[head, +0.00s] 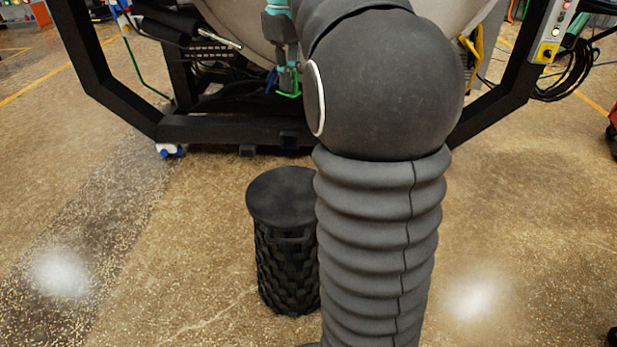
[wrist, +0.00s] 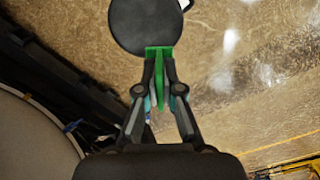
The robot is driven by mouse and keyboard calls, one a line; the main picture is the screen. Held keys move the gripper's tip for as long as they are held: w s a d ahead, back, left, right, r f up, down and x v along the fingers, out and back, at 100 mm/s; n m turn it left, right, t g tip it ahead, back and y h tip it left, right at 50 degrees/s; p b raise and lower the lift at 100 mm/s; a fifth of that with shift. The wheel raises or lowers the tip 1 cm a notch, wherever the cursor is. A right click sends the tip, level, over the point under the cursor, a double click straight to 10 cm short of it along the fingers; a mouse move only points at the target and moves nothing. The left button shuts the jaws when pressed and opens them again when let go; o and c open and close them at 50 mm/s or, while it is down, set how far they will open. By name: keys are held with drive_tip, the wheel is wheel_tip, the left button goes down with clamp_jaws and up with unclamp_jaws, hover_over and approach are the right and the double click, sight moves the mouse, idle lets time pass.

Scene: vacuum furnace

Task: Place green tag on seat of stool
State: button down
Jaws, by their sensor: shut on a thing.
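The green tag (wrist: 159,85) is held between the fingertips of my gripper (wrist: 159,65) in the wrist view. In the head view my gripper (head: 288,80) hangs above and behind the stool, with a green edge of the tag (head: 289,95) at its tips. The stool (head: 283,195) is black with a round flat seat and a woven-looking body, and it stands upright on the floor. Its seat also shows in the wrist view (wrist: 146,22), just past the fingertips. In the head view the tag is apart from the seat. My arm hides the stool's right side.
The furnace's black frame (head: 230,130) runs behind the stool, with cables and a pale rounded vessel (head: 240,20) above. The floor to the stool's left is clear.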

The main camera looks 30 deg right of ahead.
drive_tip(key=w+d+f+b, duration=0.25)
drive_tip(key=d+f, duration=0.45)
drive_tip(key=f, duration=0.5)
drive_tip(key=w+d+f+b, duration=0.1)
drive_tip(key=d+f+b, duration=0.2)
drive_tip(key=d+f, duration=0.55)
hover_over(289, 192)
wheel_tip(289, 192, down, 9)
drive_tip(key=shift+f, duration=0.2)
drive_tip(key=shift+f+b, duration=0.5)
drive_tip(key=shift+f, duration=1.5)
drive_tip(key=shift+f, duration=0.15)
drive_tip(key=c, duration=1.3)
unclamp_jaws()
